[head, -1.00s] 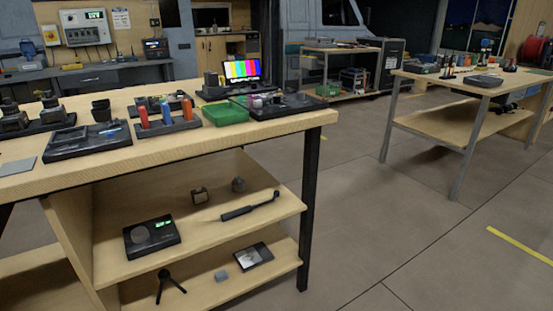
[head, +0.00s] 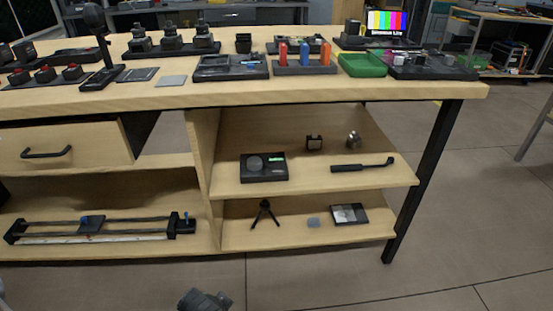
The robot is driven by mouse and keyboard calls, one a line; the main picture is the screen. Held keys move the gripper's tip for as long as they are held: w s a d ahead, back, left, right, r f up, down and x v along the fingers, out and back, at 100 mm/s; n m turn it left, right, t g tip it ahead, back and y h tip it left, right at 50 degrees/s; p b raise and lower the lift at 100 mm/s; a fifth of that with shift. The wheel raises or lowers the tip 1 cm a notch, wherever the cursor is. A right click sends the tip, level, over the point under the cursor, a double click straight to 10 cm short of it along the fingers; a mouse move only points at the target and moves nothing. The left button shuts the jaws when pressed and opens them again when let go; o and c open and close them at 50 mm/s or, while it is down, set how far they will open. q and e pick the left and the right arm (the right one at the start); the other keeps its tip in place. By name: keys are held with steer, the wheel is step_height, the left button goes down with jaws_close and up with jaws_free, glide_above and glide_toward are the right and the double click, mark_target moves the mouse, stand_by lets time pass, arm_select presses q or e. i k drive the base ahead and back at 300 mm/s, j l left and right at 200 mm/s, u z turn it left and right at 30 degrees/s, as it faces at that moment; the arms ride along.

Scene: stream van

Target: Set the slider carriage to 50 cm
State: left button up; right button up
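The camera slider (head: 100,228) lies on the lower left shelf of the bench. It has two dark rails, end blocks and a pale scale strip along its front. The scale's numbers are too small to read. A dark gripper (head: 205,300) shows at the bottom edge, low in front of the bench and apart from the slider. I cannot tell which arm it belongs to or whether it is open. The other gripper is out of view.
The right shelves hold a scale (head: 263,167), a small tripod (head: 265,212) and a dark stick (head: 362,165). The bench top (head: 130,97) carries trays and a green bin (head: 362,64).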

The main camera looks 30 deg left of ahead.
mark_target(90, 224)
steer(key=u, duration=2.25)
steer(key=i+j+z, duration=0.45)
steer(key=j, duration=0.3)
steer(key=i+j+z, duration=0.2)
steer(key=j, duration=0.25)
steer(key=i+l, duration=0.05)
